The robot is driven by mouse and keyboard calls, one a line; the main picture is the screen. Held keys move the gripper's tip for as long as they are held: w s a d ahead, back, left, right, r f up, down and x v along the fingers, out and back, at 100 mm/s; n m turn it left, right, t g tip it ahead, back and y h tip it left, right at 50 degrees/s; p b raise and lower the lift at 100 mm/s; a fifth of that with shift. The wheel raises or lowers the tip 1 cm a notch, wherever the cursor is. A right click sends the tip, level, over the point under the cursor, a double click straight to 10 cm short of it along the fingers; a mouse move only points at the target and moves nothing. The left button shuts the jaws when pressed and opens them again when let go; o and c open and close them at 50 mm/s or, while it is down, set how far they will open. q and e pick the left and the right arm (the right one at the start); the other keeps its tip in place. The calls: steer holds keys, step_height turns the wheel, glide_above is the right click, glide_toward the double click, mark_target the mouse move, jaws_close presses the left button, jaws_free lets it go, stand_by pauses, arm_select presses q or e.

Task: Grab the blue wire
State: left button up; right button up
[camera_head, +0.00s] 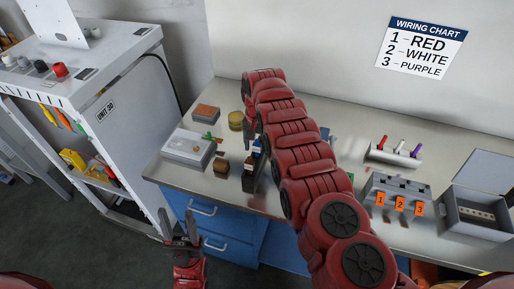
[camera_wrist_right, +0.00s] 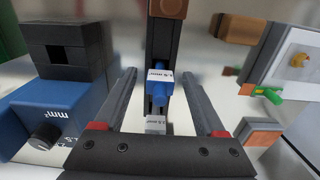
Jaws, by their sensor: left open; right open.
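A dark upright dispenser (camera_head: 250,172) stands on the workbench, with blue showing near its top. In the right wrist view, a short blue piece (camera_wrist_right: 162,95), apparently the blue wire, sticks out of the dark dispenser (camera_wrist_right: 163,45) under a white label. My right gripper (camera_wrist_right: 160,88) is open, its fingers on either side of the blue piece in this view; contact cannot be told. My left gripper (camera_head: 180,228) is open and empty in front of the blue drawers, away from the dispenser.
A blue device with a black knob (camera_wrist_right: 45,125) is left of the fingers in the wrist view. A light box (camera_head: 188,146) with a green part stands left of the dispenser. Colored plugs (camera_head: 396,150), a numbered block (camera_head: 398,188) and an open grey box (camera_head: 475,212) are at right.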

jaws_close()
stand_by(0.3)
steer(key=shift+r, duration=0.15)
